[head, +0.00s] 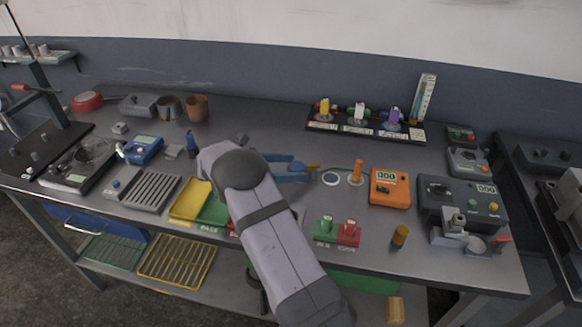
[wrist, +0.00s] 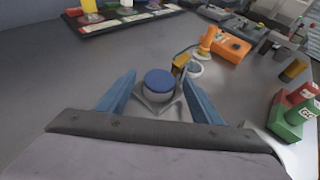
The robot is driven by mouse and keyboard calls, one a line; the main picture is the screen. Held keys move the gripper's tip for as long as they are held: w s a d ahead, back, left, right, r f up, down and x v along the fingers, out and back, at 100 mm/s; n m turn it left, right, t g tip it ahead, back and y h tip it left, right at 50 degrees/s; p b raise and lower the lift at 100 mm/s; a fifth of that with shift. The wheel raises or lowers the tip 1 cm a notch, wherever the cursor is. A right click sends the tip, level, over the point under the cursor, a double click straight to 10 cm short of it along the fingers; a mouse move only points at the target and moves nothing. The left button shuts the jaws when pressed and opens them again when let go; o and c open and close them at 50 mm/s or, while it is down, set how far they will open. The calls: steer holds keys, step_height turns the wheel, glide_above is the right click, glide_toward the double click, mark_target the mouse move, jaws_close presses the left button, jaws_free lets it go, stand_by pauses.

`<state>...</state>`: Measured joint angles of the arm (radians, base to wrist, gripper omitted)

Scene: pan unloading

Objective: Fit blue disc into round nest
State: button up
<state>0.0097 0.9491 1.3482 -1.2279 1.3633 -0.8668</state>
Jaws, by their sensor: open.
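The blue disc (wrist: 158,79) lies on top of a grey round piece with a square base in the wrist view. In the head view the disc (head: 297,166) shows between my gripper's blue fingers. My gripper (wrist: 160,76) is open, with one finger on each side of the disc and a gap visible to both. In the head view my gripper (head: 305,168) points right, low over the bench. A white-rimmed round ring (head: 331,179), which looks like the round nest, lies just right of the fingertips. It also shows beyond the disc in the wrist view (wrist: 195,69).
A small yellow piece (wrist: 180,63) stands just beyond the disc. An upright orange handle (head: 357,170) and an orange meter box (head: 390,187) are right of the ring. Green and red blocks (head: 337,231) stand in front. A rack (head: 365,128) lies behind.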

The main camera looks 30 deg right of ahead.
steer(key=b+v, duration=0.1)
steer(key=v, duration=0.6)
steer(key=shift+b, duration=0.4)
steer(key=shift+a, duration=0.1)
steer(key=shift+s+a+r+m+y+p, duration=0.15)
steer(key=shift+s+r+m+y+p, duration=0.15)
steer(key=shift+r+p, duration=0.05)
steer(key=s+m+y+p, duration=0.1)
steer(key=s+a+r+m+y, duration=0.1)
steer(key=s+a+r+m+t+y+p, duration=0.1)
steer(key=shift+s+a+m+y+p, duration=0.2)
steer(key=shift+a+m+y+p, duration=0.1)
steer(key=shift+m+p, duration=0.1)
steer(key=s+a+m+y, duration=0.1)
steer(key=s+m, duration=0.1)
steer(key=s+a+m+y+p, duration=0.1)
steer(key=s+a+y, duration=0.1)
steer(key=shift+s+a+r+m+t, duration=0.1)
steer(key=shift+s+a+m+t, duration=0.2)
steer(key=shift+a+m, duration=0.1)
steer(key=s+a+f+m+y, duration=0.3)
steer(key=s+a+m, duration=0.15)
steer(key=s, duration=0.45)
steer(key=s+a+f+m+y, duration=0.3)
steer(key=s+a+m, duration=0.15)
steer(key=s, duration=0.45)
step_height(320, 180, down, 6)
steer(key=s+a+b, duration=0.1)
steer(key=b, duration=0.5)
steer(key=shift+f, duration=0.15)
